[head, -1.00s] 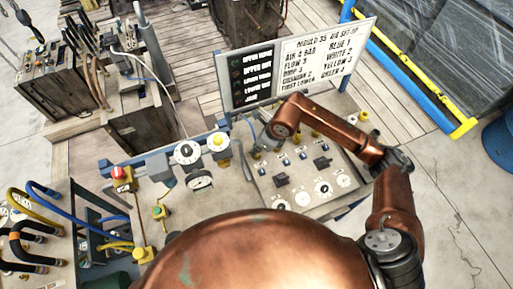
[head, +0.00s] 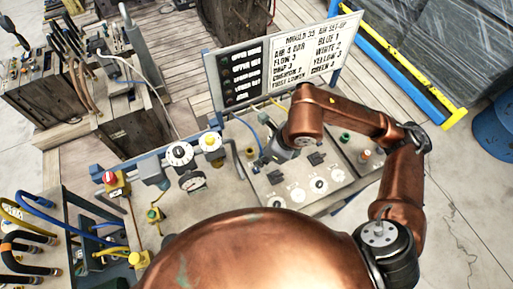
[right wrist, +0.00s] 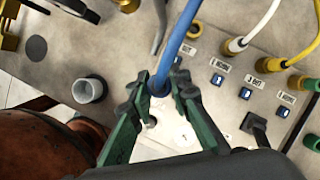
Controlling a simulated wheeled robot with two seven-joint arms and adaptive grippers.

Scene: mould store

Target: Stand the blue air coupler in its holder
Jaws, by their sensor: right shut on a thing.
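My right gripper (right wrist: 162,86) has green fingers and is shut on the blue air coupler (right wrist: 158,88), at the end of a blue hose (right wrist: 179,40). In the right wrist view the coupler is between the fingertips, partly hidden by them. It is over the bench panel, and I cannot tell whether its lower end touches anything. An empty grey cup (right wrist: 89,90), which looks like a holder, stands left of the gripper, apart from the coupler. In the head view my right gripper (head: 270,154) is over the panel's left part. My left gripper is not in view.
White (right wrist: 234,45) and yellow (right wrist: 268,64) hose couplers stand along the panel's right side in the wrist view. A sign board (head: 290,58) stands behind the panel. Gauges and a valve (head: 180,153) are left of it. Coloured hoses (head: 50,217) hang at the far left.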

